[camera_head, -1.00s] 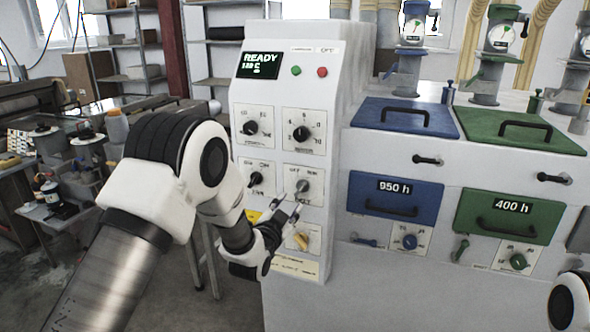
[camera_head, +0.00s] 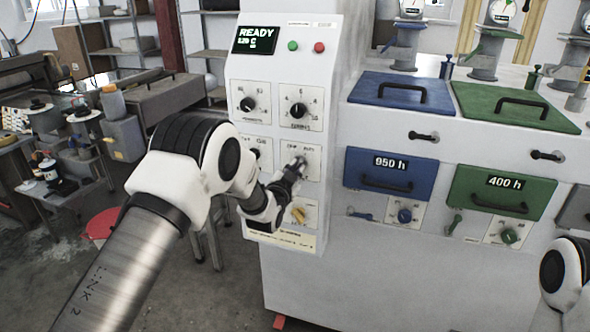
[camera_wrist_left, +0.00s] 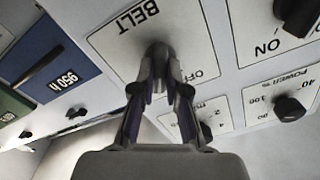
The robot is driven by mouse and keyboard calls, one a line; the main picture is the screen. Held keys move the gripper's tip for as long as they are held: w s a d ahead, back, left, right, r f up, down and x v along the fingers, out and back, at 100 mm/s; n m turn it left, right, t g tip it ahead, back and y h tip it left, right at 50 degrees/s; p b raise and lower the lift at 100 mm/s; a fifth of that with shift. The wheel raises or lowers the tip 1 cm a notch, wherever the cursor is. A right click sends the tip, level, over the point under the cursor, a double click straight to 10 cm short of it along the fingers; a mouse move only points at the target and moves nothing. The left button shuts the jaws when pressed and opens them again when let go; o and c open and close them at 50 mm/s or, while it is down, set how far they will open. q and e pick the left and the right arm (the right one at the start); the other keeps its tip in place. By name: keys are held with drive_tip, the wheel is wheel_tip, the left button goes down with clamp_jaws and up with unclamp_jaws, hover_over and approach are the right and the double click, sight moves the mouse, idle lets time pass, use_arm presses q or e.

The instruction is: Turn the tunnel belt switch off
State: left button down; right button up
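The two fingers converge and appear closed on the knob. In the head view the plate (camera_head: 312,152) is on the right of the control panel's third row, and my left gripper (camera_head: 293,170) reaches it from the lower left. The fingertips hide much of the knob, so its pointer direction is unclear. My right gripper is not in view.
The white control panel (camera_head: 335,120) has a READY display (camera_head: 256,40), green and red buttons, and other knobs close by. A yellow knob (camera_head: 299,215) sits just below the gripper. Blue (camera_head: 392,174) and green (camera_head: 503,192) drawers are to the right.

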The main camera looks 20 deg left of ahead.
use_arm(q)
drive_tip(key=shift+f+n+b, duration=0.2)
drive_tip(key=shift+n+b, duration=0.8)
drive_tip(key=shift+b, duration=0.2)
drive_tip(key=n+b, duration=0.2)
drive_tip(key=shift+n, duration=0.3)
drive_tip(key=n+b, duration=0.3)
drive_tip(key=shift+r+n+b, duration=0.15)
drive_tip(key=shift+n+b, duration=0.8)
drive_tip(key=shift+n, duration=1.25)
drive_tip(key=c, duration=1.2)
unclamp_jaws()
